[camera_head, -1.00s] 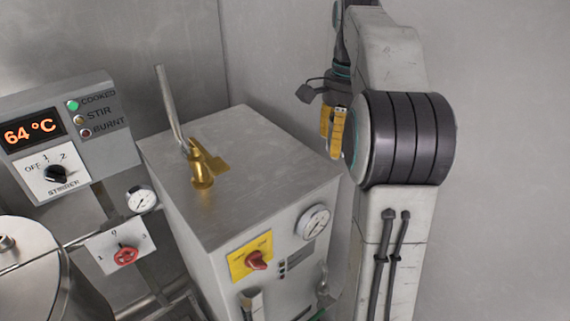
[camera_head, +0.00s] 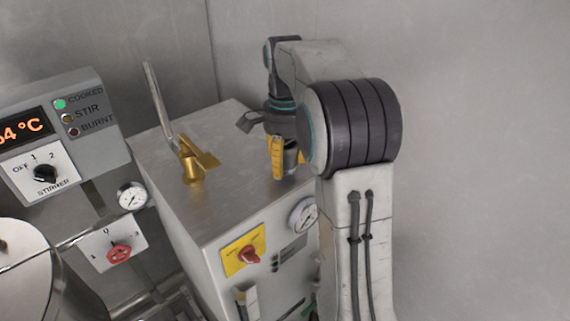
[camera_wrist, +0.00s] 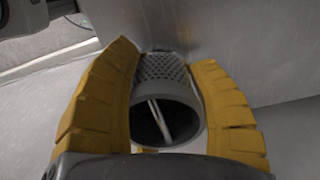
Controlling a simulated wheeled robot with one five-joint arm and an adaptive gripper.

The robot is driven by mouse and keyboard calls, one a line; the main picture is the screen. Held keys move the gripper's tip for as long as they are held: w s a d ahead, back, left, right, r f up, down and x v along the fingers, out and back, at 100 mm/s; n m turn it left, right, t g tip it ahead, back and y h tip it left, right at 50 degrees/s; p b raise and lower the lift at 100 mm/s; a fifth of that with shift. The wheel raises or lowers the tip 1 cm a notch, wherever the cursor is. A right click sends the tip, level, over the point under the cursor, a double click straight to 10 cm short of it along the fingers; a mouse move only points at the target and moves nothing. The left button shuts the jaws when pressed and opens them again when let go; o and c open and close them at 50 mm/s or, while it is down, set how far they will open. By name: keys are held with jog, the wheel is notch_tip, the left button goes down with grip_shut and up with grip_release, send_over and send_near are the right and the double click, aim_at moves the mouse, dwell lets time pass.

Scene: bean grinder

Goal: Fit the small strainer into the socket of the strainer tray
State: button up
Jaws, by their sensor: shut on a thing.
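The small strainer (camera_wrist: 168,82) is a grey cylinder with a perforated wall and an open round end, seen in the wrist view. My gripper (camera_wrist: 170,95) is shut on it, with one yellow finger on each side. In the head view my gripper (camera_head: 285,160) is beside the right side of the grinder's top, and only a small grey part of the strainer shows between its fingers. I cannot make out the strainer tray or its socket in either view.
The steel grinder box (camera_head: 225,200) carries a brass funnel-like fitting (camera_head: 192,167) and a tall metal lever (camera_head: 157,105) on top. A stirrer panel (camera_head: 50,150) and a round steel vessel (camera_head: 22,265) stand at left. Bare wall lies at right.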

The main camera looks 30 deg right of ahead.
jog(key=shift+f, duration=0.7)
jog(key=shift+f, duration=0.15)
jog(key=o, duration=1.2)
notch_tip(320, 180, up, 12)
jog(key=shift+r+p, duration=0.15)
jog(key=shift+p, duration=0.9)
